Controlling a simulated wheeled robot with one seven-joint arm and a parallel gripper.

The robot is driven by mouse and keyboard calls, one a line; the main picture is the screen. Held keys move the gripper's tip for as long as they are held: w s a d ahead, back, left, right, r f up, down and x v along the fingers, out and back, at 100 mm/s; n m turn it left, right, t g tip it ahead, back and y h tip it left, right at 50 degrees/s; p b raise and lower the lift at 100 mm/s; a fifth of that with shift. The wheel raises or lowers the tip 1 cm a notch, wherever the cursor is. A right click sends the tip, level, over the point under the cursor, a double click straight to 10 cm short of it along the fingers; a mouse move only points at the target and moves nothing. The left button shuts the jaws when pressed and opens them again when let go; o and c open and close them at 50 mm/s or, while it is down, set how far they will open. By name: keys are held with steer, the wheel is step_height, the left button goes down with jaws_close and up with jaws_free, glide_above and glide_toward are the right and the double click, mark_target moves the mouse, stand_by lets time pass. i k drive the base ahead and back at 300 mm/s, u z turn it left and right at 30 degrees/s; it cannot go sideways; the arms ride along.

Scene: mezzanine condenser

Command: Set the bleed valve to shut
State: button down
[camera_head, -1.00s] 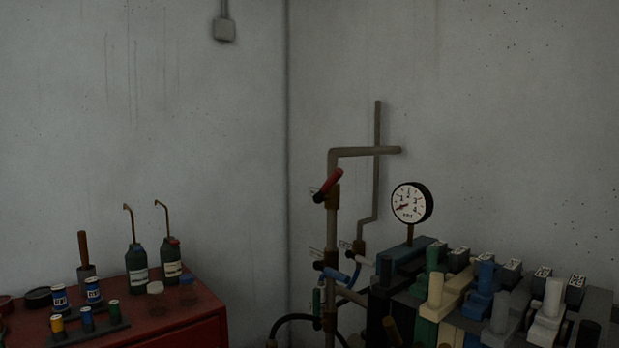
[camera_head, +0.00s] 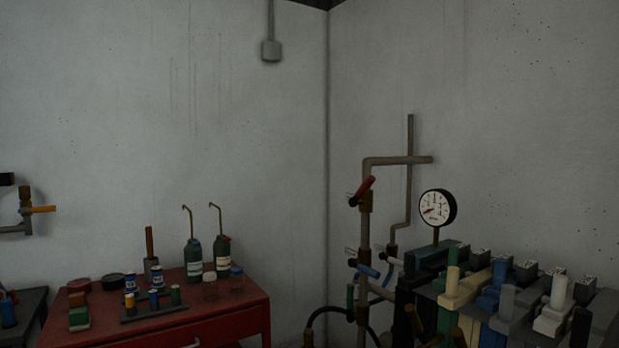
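Several valves with coloured handles sit on the pipework in the corner. A red-handled valve (camera_head: 365,188) is on the upright pipe, its handle tilted up to the right. A whitish handle (camera_head: 394,261) is on the thinner pipe behind. An orange-handled valve (camera_head: 42,209) is on a pipe at the far left, its handle about level. Small tags stand by some valves, but I cannot read them, so I cannot tell which is the bleed valve. My gripper is not in view.
A round gauge (camera_head: 437,208) stands above a bank of coloured levers (camera_head: 500,295) at the lower right. A red cabinet (camera_head: 240,300) carries bottles, cans and small jars. A dark bench (camera_head: 30,305) is at the left edge. A black hose (camera_head: 325,314) curves beside the pipes.

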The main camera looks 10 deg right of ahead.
mark_target(369, 183)
steer(key=u, duration=0.45)
steer(key=i, duration=1.15)
